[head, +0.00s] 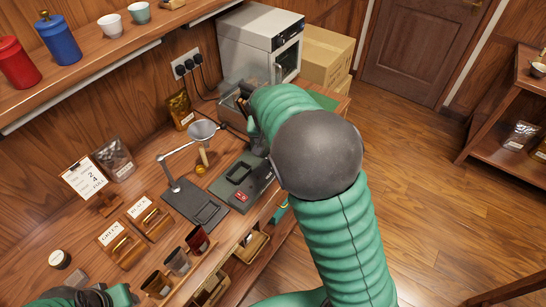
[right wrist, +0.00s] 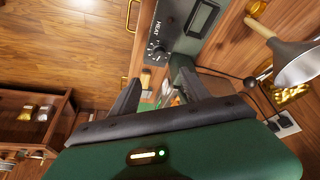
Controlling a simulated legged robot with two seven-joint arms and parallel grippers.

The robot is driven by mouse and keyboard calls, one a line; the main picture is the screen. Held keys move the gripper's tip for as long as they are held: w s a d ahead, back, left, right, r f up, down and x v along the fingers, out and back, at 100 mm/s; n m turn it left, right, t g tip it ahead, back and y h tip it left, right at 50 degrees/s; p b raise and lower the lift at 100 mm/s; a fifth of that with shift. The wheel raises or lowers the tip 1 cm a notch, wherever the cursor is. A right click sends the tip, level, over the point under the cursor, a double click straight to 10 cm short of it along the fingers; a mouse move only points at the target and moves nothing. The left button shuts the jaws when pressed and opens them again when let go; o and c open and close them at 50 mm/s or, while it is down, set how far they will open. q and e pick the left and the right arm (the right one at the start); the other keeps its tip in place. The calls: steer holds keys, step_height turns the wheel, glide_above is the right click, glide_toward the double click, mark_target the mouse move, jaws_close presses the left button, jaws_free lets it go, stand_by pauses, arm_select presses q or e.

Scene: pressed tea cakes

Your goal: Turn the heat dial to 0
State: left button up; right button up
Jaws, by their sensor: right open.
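The heat dial (right wrist: 153,53) is a dark knob on the front panel of the grey device (right wrist: 185,25), beside the word HEAT, in the right wrist view. Its setting is too small to read.
A lamp (head: 203,130) on a jointed arm rises behind a dark flat base (head: 194,204). Several cups (head: 178,261) line the bench front. A white oven (head: 260,45) stands at the far end. My right arm covers the space beyond the device.

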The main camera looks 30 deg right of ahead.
steer(key=p+x, duration=0.1)
steer(key=x, duration=1.5)
steer(key=shift+f, duration=0.1)
steer(key=shift+a, duration=0.1)
steer(key=shift+c, duration=0.6)
jaws_close()
